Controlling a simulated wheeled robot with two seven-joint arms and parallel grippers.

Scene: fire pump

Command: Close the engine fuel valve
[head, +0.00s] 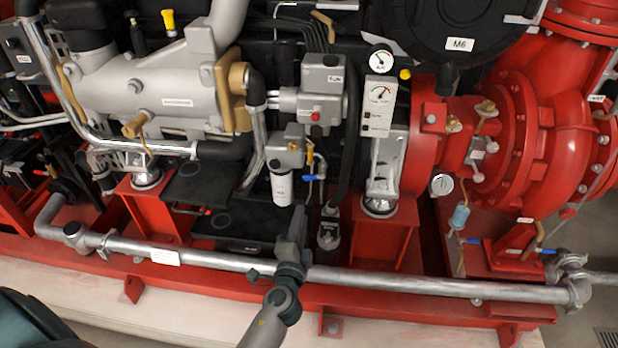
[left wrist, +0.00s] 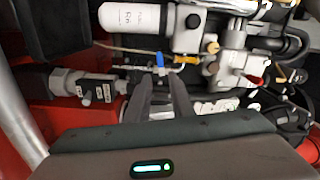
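A small valve with a blue handle (head: 309,178) sits beside the white fuel filter (head: 283,189), on a thin line below the grey engine housing. In the left wrist view the blue handle (left wrist: 160,64) shows just beyond my fingertips, with the filter (left wrist: 131,18) above it. I cannot read for sure which valve is the engine fuel valve. My left gripper (head: 298,218) reaches up past the front pipe, below the valve. In the left wrist view my left gripper (left wrist: 160,88) has its two fingers apart, with nothing visibly held. My right gripper is not in view.
A long grey pipe (head: 400,282) runs across the front, close to my left wrist. A red frame (head: 375,235) and black plates (head: 235,210) lie around the valve. Other blue handles (head: 471,241) are at the right by the red pump (head: 560,140).

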